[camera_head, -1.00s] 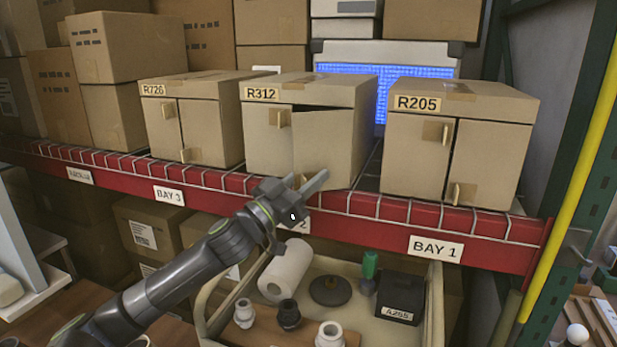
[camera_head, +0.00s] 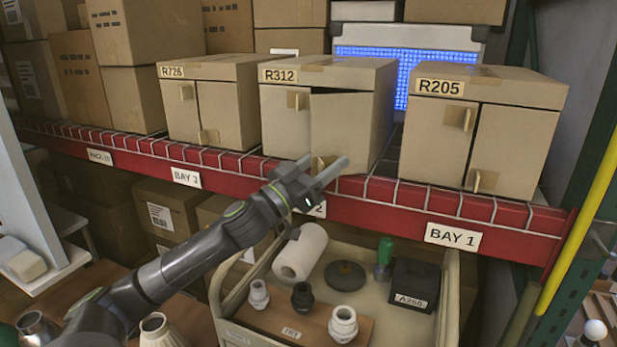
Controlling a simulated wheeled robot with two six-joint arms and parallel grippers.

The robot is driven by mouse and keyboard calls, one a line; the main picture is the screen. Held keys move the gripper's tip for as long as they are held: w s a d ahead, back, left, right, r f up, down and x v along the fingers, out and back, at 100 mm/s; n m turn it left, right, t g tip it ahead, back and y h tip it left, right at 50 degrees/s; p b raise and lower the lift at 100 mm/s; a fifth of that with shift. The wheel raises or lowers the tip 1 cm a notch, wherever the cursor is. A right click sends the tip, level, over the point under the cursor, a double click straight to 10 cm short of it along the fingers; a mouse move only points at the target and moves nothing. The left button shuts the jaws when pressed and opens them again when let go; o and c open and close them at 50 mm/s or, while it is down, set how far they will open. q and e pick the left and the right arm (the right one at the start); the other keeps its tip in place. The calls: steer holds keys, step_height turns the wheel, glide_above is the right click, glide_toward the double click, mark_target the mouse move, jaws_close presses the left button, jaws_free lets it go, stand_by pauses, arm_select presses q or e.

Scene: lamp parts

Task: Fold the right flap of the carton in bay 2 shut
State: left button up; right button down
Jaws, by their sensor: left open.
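The bay 2 carton R312 (camera_head: 345,75) stands on the red-edged shelf between cartons R726 and R205. Its right flap (camera_head: 338,125) is ajar, with a dark gap along its top edge. Its left flap (camera_head: 284,128) looks shut and has a small tab near the top. My left gripper (camera_head: 328,162) is open and empty in front of the right flap's lower end. A tab (camera_head: 321,165) low on that flap shows between the fingers; I cannot tell if they touch it. The bay 2 label is mostly hidden by the gripper. My right gripper is out of view.
Carton R726 (camera_head: 225,68) stands at left and carton R205 (camera_head: 520,88) at right, both with projecting tabs. A wire lip runs along the red shelf edge (camera_head: 395,207). Below is a bin (camera_head: 440,300) with a paper roll, fittings and a black box.

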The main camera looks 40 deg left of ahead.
mark_target(319, 169)
arm_select(q)
steer(key=shift+f+b+v, duration=0.2)
steer(key=shift+b+v, duration=1.45)
steer(key=shift+v, duration=0.05)
steer(key=shift+s+a+f+b, duration=0.1)
steer(key=shift+s+f+b, duration=0.1)
steer(key=shift+s+b, duration=0.45)
steer(key=shift+a, duration=0.15)
steer(key=shift+s+a+f, duration=0.2)
steer(key=shift+s+f, duration=0.05)
steer(key=shift+s, duration=0.25)
steer(key=shift+s+b, duration=0.3)
steer(key=shift+s, duration=0.1)
